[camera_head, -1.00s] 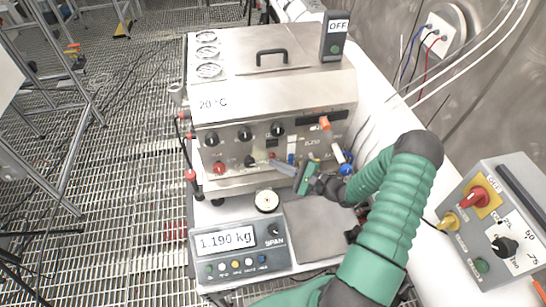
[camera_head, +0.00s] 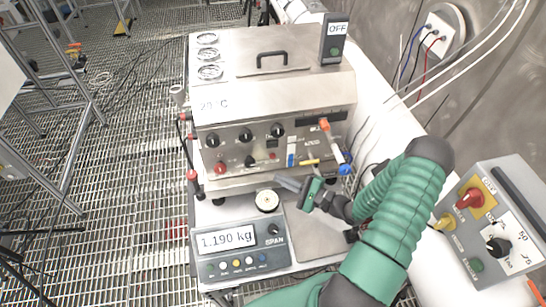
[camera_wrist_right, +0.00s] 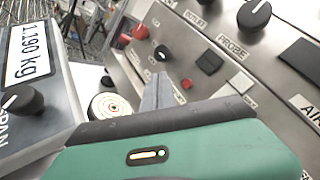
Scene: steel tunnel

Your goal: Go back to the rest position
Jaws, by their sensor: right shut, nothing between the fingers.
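My right gripper (camera_head: 290,185) is shut and empty. It hangs in front of the lower front panel of the steel instrument (camera_head: 270,100), above the back edge of the scale's plate (camera_head: 315,235). My green right arm comes in from the bottom right. In the right wrist view the closed grey fingers (camera_wrist_right: 158,92) point toward the panel, with the red and black buttons beyond and apart from them. My left gripper is not in view.
The scale (camera_head: 228,240) reads 1.190 kg, with a small round gauge (camera_head: 267,201) behind it. A grey control box (camera_head: 490,225) with red and yellow knobs stands at the right. An "OFF" box (camera_head: 333,40) sits atop the instrument. Grating floor lies left.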

